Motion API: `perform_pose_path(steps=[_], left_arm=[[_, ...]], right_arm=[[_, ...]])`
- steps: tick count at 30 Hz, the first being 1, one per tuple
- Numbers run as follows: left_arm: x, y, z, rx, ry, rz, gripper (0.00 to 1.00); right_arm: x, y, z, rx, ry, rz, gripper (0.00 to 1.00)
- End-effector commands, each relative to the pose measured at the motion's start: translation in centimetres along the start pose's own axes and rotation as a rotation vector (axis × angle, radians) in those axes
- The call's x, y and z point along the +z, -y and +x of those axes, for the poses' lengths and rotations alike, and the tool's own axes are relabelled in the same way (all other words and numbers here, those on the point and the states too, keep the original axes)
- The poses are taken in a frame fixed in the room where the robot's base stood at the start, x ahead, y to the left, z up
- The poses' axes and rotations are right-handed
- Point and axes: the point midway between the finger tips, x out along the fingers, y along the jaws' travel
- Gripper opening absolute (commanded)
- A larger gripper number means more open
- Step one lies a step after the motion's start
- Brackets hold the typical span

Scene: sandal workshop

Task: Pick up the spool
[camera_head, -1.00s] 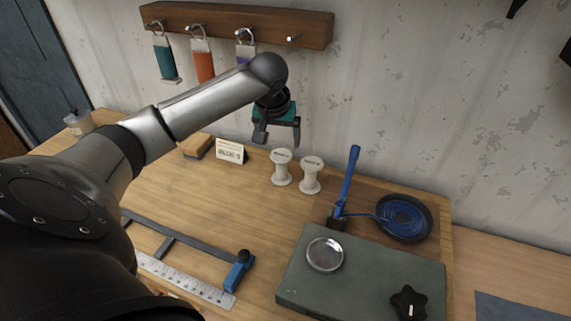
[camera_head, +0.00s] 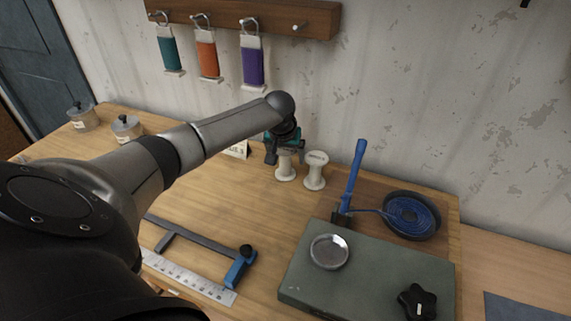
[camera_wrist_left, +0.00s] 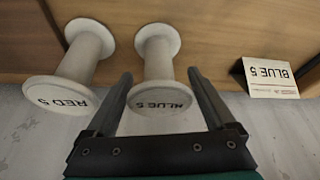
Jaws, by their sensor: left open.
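Two pale spools stand upright on the wooden workbench. The spool marked BLUE 5 (camera_head: 286,171) is on the left in the head view and shows in the middle of the left wrist view (camera_wrist_left: 160,60). The spool marked RED 5 (camera_head: 316,172) stands to its right, and shows left in the wrist view (camera_wrist_left: 80,65). My left gripper (camera_head: 285,149) is open at the top of the BLUE 5 spool. In the wrist view its fingers (camera_wrist_left: 160,76) are either side of that spool, with gaps visible. A card reading BLUE 5 (camera_wrist_left: 268,76) stands nearby. My right gripper is out of view.
A blue-handled tool (camera_head: 353,180) and a dark dish with blue cord (camera_head: 412,216) stand right of the spools. In front are a green-grey slab (camera_head: 380,265), a metal dish (camera_head: 329,251) and a blue clamp (camera_head: 240,268).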

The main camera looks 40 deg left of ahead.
Motion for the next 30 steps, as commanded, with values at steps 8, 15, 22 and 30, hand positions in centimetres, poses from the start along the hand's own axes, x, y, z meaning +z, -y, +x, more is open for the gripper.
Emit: perform_pose_path(steps=[8,15,22,30], left_arm=[[-0.03,-0.02,0.25,0.000,-0.001,0.001,0.89],[-0.02,0.01,0.24,0.000,0.000,0.001,0.63],[-0.01,0.02,0.24,0.000,0.000,0.000,0.37],[-0.02,0.03,0.23,0.000,0.000,0.000,0.19]], right_arm=[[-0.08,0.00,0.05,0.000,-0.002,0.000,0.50],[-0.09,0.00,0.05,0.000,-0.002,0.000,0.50],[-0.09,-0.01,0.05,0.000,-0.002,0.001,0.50],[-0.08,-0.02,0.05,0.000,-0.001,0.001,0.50]])
